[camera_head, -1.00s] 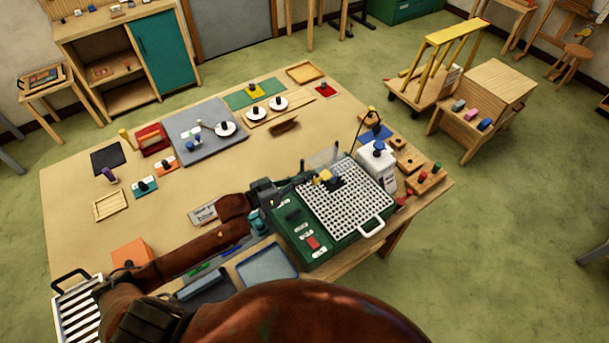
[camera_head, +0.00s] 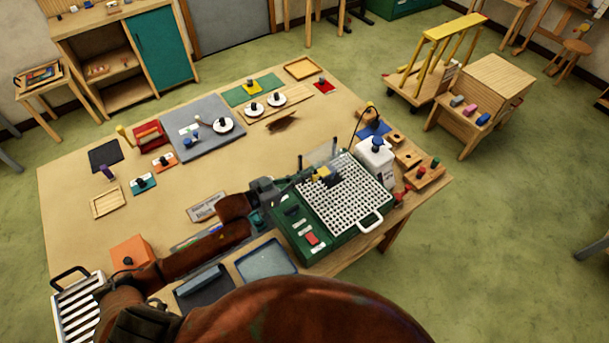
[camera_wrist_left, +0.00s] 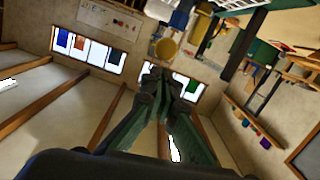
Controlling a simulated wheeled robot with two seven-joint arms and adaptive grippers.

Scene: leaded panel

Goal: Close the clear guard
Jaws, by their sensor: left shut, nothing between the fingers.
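The clear guard (camera_head: 319,156) is a small see-through pane standing raised at the back left edge of the green machine (camera_head: 291,228) with a white grid top (camera_head: 352,205). A yellow part (camera_head: 322,171) and a dark part sit just below the guard on the grid. My left gripper (camera_head: 306,175) is shut and empty, with its tips at the machine's left back edge, close to the guard's lower side; I cannot tell whether they touch. In the left wrist view the shut fingers (camera_wrist_left: 161,84) point towards a yellow round thing (camera_wrist_left: 165,48). My right gripper is not in view.
A white bottle (camera_head: 375,164) with a blue cap stands right of the machine, beside wooden blocks with coloured pegs (camera_head: 425,176). A blue-grey tray (camera_head: 265,260) lies in front of the machine. The middle of the tabletop (camera_head: 255,155) is mostly clear.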

